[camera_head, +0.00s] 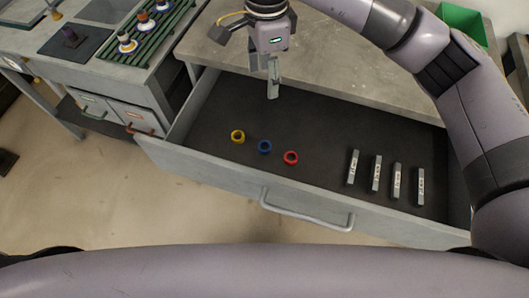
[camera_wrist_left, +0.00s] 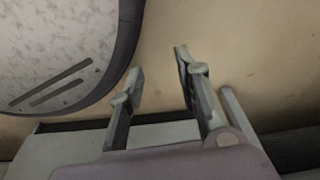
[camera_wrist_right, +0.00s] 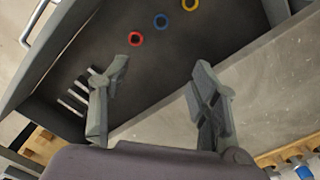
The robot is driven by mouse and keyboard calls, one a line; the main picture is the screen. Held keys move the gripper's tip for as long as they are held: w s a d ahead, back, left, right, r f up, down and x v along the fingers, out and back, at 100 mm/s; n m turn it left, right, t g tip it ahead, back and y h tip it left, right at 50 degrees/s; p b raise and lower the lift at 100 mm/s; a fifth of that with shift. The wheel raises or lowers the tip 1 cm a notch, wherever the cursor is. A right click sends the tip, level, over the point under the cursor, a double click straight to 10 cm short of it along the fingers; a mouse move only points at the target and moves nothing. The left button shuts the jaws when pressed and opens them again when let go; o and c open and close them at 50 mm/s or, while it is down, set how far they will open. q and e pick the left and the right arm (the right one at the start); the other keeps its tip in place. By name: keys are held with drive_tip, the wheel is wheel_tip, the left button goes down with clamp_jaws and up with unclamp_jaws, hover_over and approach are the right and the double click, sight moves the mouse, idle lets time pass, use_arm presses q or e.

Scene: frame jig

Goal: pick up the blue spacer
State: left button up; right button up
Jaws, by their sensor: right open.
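The blue spacer (camera_head: 265,147) is a small ring lying on the dark floor of the open drawer (camera_head: 215,115), between a yellow ring (camera_head: 238,136) and a red ring (camera_head: 291,157). In the right wrist view the blue spacer (camera_wrist_right: 161,21) lies near the top, beyond the fingers. My right gripper (camera_head: 273,92) hangs over the back part of the drawer, apart from the rings. Its fingers (camera_wrist_right: 158,100) are spread and empty in the right wrist view. My left gripper (camera_wrist_left: 160,85) has its fingers apart with nothing between them; it points at the floor.
Several grey bars (camera_head: 376,174) stand in the right part of the drawer. The drawer handle (camera_head: 306,211) faces front. The grey worktop (camera_head: 330,65) lies behind the drawer. A green rack (camera_head: 150,35) with spools stands at upper left, and a green bin (camera_head: 461,20) at upper right.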

drive_tip(key=b, duration=0.8)
hover_over(266, 145)
wheel_tip(266, 145, down, 10)
wheel_tip(266, 145, down, 13)
drive_tip(key=shift+s+a+b, duration=0.1)
drive_tip(key=shift+s+b, duration=0.05)
drive_tip(key=shift+b, duration=0.75)
wheel_tip(266, 145, down, 4)
drive_tip(key=shift+f, duration=0.65)
drive_tip(key=shift+c, duration=1.5)
use_arm(q)
drive_tip(key=w+d+r, duration=0.1)
drive_tip(key=w+r, duration=0.2)
drive_tip(key=w, duration=0.6)
drive_tip(key=shift+r+t, duration=0.35)
drive_tip(key=shift+t, duration=0.05)
use_arm(e)
drive_tip(key=c, duration=0.8)
use_arm(q)
drive_tip(key=shift+d, duration=0.1)
